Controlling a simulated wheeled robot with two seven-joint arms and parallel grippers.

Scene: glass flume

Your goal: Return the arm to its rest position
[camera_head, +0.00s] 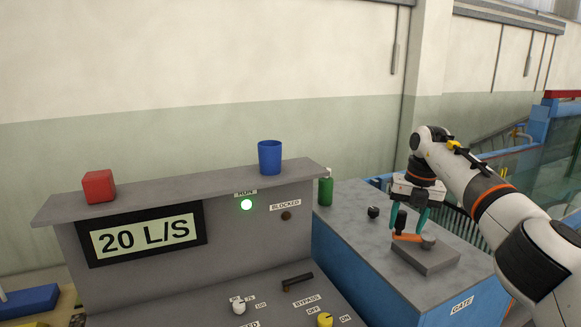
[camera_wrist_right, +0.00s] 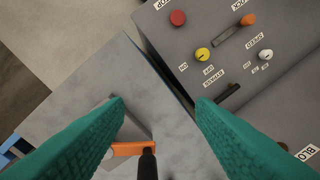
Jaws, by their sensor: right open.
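My right arm comes in from the right in the head view, and its gripper (camera_head: 408,222) with teal fingers points down over the blue gate box (camera_head: 355,265). In the wrist view the two teal fingers of this gripper (camera_wrist_right: 160,102) stand well apart, with nothing clamped between their tips. The orange part (camera_wrist_right: 130,149) and black handle (camera_wrist_right: 148,165) also show between the fingers in the wrist view. Whether the fingers touch the handle is unclear. My left gripper does not show.
A grey console (camera_head: 255,230) stands left of the gate box, with a display reading 20 L/S (camera_head: 143,236) and a lit green RUN lamp (camera_head: 246,205). A red cube (camera_head: 98,187) and blue cup (camera_head: 269,158) stand on its shelf.

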